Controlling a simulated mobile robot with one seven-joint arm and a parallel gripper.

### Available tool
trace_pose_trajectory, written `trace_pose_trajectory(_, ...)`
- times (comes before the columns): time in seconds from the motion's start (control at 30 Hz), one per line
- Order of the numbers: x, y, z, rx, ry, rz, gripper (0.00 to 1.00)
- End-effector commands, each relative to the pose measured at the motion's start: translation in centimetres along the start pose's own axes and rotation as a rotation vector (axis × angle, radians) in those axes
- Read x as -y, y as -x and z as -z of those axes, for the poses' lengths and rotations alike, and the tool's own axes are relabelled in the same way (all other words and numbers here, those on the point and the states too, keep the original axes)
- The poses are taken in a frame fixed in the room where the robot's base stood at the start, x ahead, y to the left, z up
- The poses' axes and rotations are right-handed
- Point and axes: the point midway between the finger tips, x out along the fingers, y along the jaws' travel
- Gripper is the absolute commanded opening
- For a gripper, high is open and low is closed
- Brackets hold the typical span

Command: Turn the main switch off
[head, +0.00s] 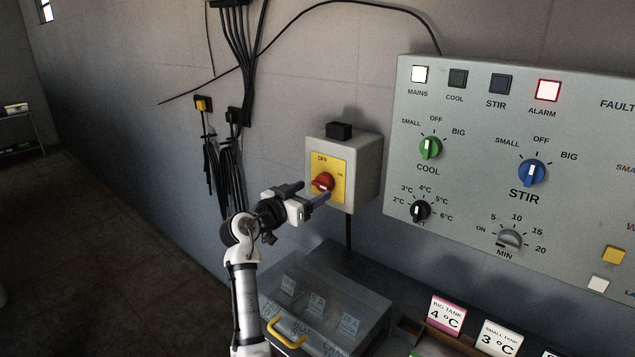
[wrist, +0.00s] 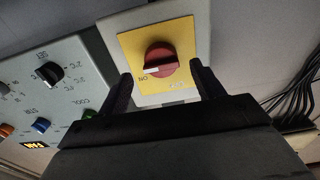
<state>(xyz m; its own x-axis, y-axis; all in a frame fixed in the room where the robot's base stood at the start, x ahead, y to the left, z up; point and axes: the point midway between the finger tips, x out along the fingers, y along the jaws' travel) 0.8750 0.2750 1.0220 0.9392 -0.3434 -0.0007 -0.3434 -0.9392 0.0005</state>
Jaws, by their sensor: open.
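The main switch is a red rotary knob (head: 323,182) on a yellow plate on a grey wall box (head: 366,170). The plate reads OFF at its top, with a small ON at the right. In the wrist view the knob (wrist: 161,59) sits between and beyond my fingertips, and its white mark points toward ON. My gripper (head: 313,192) is in front of the box in the head view. It is open and empty, one finger on each side of the knob in the wrist view (wrist: 160,82). I cannot tell whether a finger touches the knob.
A control panel (head: 480,200) with knobs and lamps is right of the box. Its MAINS lamp (head: 420,74) is white and its ALARM lamp (head: 548,90) glows red. Cables (head: 228,175) hang on the left wall. A clear-lidded case (head: 325,300) lies below the box.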

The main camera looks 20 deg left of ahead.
Motion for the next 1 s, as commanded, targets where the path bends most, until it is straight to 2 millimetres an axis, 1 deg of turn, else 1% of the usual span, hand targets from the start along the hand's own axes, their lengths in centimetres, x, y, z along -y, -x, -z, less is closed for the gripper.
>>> trace_pose_trajectory(0.03,0.0,-0.9,0.3,0.001,0.001,0.000,0.67)
trace_pose_trajectory(0.1,0.0,-1.9,0.3,0.001,0.001,-0.001,0.67)
trace_pose_trajectory(0.23,0.0,-3.1,0.1,0.001,0.001,0.000,0.67)
trace_pose_trajectory(0.4,0.1,-3.7,0.0,-0.001,0.000,0.002,0.67)
trace_pose_trajectory(0.6,0.1,-3.7,0.0,-0.001,0.000,0.002,0.67)
trace_pose_trajectory(0.67,0.0,-3.7,0.0,-0.001,0.000,0.002,0.60)
trace_pose_trajectory(0.93,0.0,-3.7,0.0,-0.001,0.000,0.002,0.25)
trace_pose_trajectory(1.0,0.0,-3.6,0.0,-0.001,0.000,0.001,0.23)
